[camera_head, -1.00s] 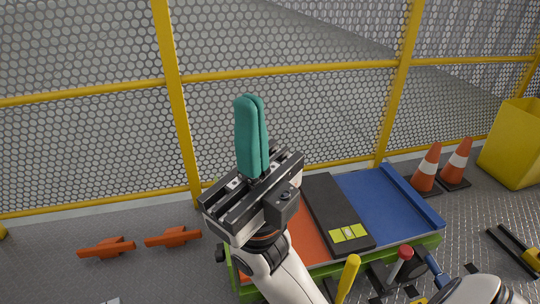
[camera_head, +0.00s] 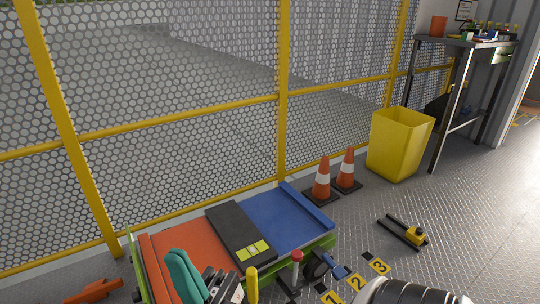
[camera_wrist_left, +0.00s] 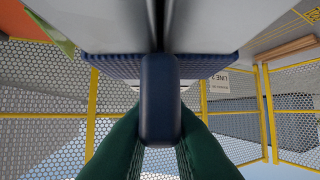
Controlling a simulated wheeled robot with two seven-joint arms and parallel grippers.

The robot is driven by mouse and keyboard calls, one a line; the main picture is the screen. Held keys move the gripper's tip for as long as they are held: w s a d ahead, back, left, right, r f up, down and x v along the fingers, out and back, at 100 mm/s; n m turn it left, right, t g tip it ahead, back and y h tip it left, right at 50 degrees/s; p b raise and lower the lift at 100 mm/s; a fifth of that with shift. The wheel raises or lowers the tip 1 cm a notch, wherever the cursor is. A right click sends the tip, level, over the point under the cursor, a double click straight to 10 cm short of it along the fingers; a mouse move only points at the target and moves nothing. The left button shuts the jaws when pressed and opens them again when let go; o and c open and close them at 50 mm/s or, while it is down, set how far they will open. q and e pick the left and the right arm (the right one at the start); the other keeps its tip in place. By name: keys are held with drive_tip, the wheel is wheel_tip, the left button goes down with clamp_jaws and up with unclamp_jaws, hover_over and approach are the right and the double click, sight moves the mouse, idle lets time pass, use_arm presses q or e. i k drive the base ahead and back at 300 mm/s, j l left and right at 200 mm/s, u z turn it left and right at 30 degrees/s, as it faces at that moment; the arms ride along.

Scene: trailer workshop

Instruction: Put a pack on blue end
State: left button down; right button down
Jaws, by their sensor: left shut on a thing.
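A flat black pack (camera_head: 232,226) with yellow-green labels at its near end lies on the low green-framed trailer, across the middle between the orange part (camera_head: 205,262) and the blue end (camera_head: 280,215). Bare blue surface lies to its right. In the left wrist view, my left gripper (camera_wrist_left: 160,140) has dark green fingers closed around a dark blue rounded bar (camera_wrist_left: 160,100).
A yellow mesh fence stands behind the trailer. Two traffic cones (camera_head: 322,180), a yellow bin (camera_head: 398,145) and a metal table (camera_head: 465,42) are to the right. A yellow-black tool (camera_head: 405,233) lies on the floor. A yellow-handled and a red-handled post (camera_head: 297,257) rise at the near edge.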

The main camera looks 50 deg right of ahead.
sight(268, 207)
drive_tip(key=k+z, duration=0.45)
drive_tip(key=k+l+z, duration=0.25)
drive_tip(key=z, duration=0.25)
drive_tip(key=i+l+z, duration=0.1)
drive_tip(key=i+l, duration=0.3)
drive_tip(key=l, duration=0.2)
drive_tip(key=i+l+z, duration=0.1)
drive_tip(key=i+l, duration=0.3)
drive_tip(key=l, duration=0.2)
drive_tip(key=i+l+z, duration=0.1)
drive_tip(key=i+l, duration=1.35)
drive_tip(key=l, duration=0.2)
